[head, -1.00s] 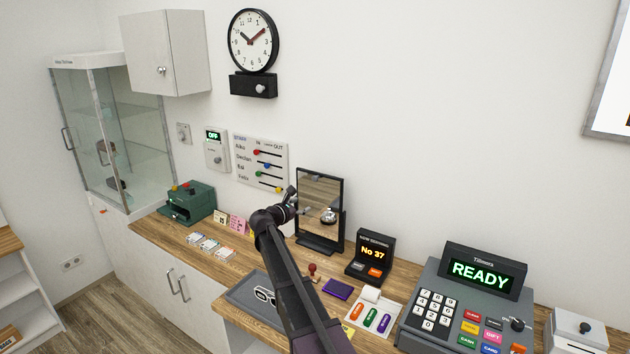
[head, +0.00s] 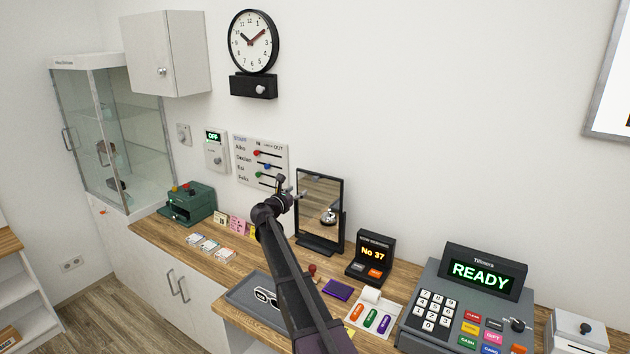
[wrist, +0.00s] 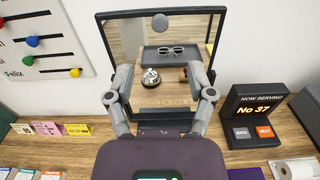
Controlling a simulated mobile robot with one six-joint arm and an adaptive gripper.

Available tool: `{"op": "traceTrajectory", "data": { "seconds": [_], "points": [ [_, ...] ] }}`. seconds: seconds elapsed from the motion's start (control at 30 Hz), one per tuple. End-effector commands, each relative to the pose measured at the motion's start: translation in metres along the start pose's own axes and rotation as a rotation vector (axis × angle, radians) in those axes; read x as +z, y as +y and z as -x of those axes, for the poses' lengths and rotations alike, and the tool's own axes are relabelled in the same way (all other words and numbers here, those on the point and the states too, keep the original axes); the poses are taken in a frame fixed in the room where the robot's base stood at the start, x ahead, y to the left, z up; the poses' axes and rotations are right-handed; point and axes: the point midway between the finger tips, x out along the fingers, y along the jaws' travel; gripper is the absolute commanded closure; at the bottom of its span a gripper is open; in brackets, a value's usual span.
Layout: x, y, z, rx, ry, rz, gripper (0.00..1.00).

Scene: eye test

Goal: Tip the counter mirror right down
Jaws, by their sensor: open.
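The counter mirror (head: 320,205) stands on the wooden counter against the wall, in a black frame on a dark base. It looks close to upright in the head view. In the wrist view the mirror (wrist: 190,40) fills the upper middle and reflects a tray with glasses, a bell and a stamp. My gripper (wrist: 163,80) is open, its two grey fingers apart in front of the mirror's lower part. I cannot tell whether a fingertip touches the glass. In the head view my gripper (head: 283,190) shows at the mirror's left edge.
The now-serving box (head: 372,256) stands right of the mirror, with the till (head: 462,305) beyond it. A staff slider board (head: 260,162) hangs on the wall to the left. A grey tray with glasses (head: 250,292) lies at the front. The counter before the staff board holds small cards.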

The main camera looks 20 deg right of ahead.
Motion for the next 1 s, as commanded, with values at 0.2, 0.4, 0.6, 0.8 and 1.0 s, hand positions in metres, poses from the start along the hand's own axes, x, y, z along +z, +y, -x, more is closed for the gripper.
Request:
{"op": "traceTrajectory", "data": {
  "seconds": [0.2, 0.4, 0.6, 0.8, 1.0],
  "points": [
    [0.000, 0.001, -0.029, -0.001, 0.000, -0.001, 0.30],
    [0.000, 0.002, -0.060, -0.001, 0.000, -0.001, 0.30],
    [0.000, 0.001, -0.090, -0.001, 0.000, -0.001, 0.30],
    [0.000, 0.001, -0.113, -0.001, 0.000, -0.001, 0.30],
    [0.000, 0.000, -0.124, 0.000, 0.000, -0.001, 0.30]
  ]
}}
